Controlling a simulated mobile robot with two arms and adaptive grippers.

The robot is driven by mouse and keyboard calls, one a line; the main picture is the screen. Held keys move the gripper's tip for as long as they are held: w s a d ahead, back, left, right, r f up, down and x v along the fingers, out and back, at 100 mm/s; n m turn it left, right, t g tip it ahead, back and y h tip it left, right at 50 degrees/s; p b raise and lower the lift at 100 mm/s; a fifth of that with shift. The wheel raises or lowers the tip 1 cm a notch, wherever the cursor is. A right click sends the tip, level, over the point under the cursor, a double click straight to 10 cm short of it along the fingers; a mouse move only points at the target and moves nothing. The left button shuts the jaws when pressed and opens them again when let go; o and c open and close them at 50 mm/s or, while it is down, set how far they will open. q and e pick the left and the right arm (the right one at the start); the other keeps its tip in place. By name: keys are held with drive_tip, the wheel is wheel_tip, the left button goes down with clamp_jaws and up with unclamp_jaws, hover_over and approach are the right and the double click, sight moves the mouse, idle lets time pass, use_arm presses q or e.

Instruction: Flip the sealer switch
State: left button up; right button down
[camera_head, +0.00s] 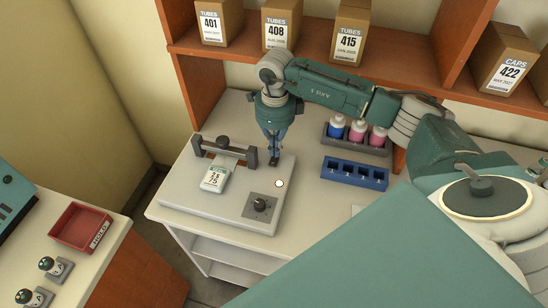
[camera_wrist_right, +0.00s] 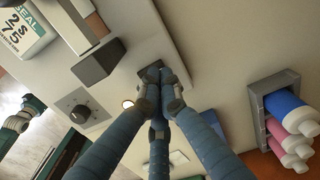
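The sealer (camera_head: 185,190) is a pale flat box on the bench, with a dark sealing bar (camera_head: 224,149), a label card (camera_head: 215,178), a dial (camera_head: 260,205) and a small pale round light (camera_head: 279,183). My right gripper (camera_head: 273,155) points down over the sealer's back right corner. In the right wrist view its fingertips (camera_wrist_right: 160,78) are drawn together above a dark switch plate (camera_wrist_right: 147,71). The fingers hide the switch lever, and I cannot tell whether they touch it. I see nothing held. The dial (camera_wrist_right: 80,112) and light (camera_wrist_right: 128,104) show there too. My left gripper is out of view.
A blue rack (camera_head: 354,174) and a grey rack of capped bottles (camera_head: 357,138) stand right of the sealer. Boxes line the shelf (camera_head: 385,60) above. A red tray (camera_head: 80,227) sits on a separate counter at left. Clear bench lies between sealer and racks.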

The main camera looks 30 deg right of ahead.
sight(275, 158)
drive_tip(key=shift+r+p, duration=1.35)
drive_tip(key=shift+r, duration=1.35)
